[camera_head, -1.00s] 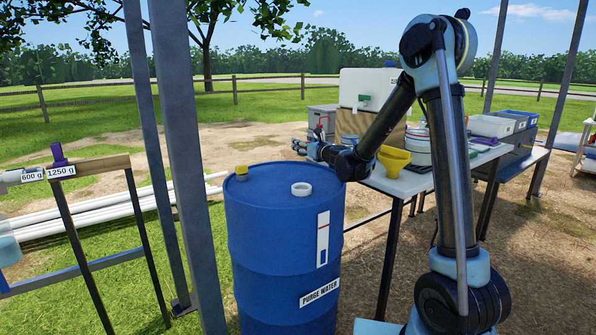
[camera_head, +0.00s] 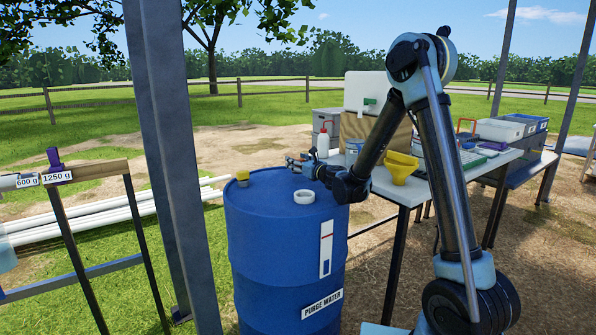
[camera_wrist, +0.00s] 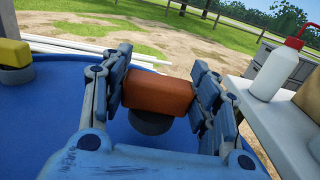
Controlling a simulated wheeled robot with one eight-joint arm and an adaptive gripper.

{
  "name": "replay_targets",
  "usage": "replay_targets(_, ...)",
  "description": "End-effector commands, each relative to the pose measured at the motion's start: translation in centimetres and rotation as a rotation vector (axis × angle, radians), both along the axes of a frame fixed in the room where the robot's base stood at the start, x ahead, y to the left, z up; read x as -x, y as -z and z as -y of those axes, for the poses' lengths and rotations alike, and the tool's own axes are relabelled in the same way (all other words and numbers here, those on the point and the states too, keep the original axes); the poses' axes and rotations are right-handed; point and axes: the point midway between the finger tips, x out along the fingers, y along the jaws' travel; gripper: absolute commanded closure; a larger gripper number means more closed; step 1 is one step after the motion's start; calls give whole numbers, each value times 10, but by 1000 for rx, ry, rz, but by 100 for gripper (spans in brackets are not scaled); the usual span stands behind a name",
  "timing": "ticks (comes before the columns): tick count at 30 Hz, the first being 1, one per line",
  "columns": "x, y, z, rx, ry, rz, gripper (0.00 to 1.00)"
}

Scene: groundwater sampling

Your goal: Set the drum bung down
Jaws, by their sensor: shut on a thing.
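My gripper (camera_wrist: 165,98) is shut on an orange-brown, block-topped drum bung (camera_wrist: 158,96) with a round grey lower part. In the head view my gripper (camera_head: 293,161) is over the far side of the blue drum (camera_head: 280,240), beyond its white-rimmed opening (camera_head: 303,197). The wrist view shows the bung upright over the blue drum top (camera_wrist: 60,125). I cannot tell whether its base touches that top. A second bung, yellow-topped (camera_head: 242,177) with a dark base, sits on the drum's left part; it also shows in the wrist view (camera_wrist: 13,54).
A table (camera_head: 405,188) right of the drum holds a yellow funnel (camera_head: 401,166) and a white bottle with a red top (camera_head: 323,143), which also stands close right in the wrist view (camera_wrist: 275,70). A metal post (camera_head: 175,160) stands left of the drum.

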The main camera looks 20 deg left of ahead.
Motion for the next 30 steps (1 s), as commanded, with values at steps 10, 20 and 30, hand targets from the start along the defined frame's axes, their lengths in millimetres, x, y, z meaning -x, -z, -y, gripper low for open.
replay_targets(10, -1, 29, 1, 0, 2, 0, 66)
replay_targets(20, -1, 31, 2, 0, 2, 0, 34)
replay_targets(30, -2, 31, 3, 0, 3, 0, 25)
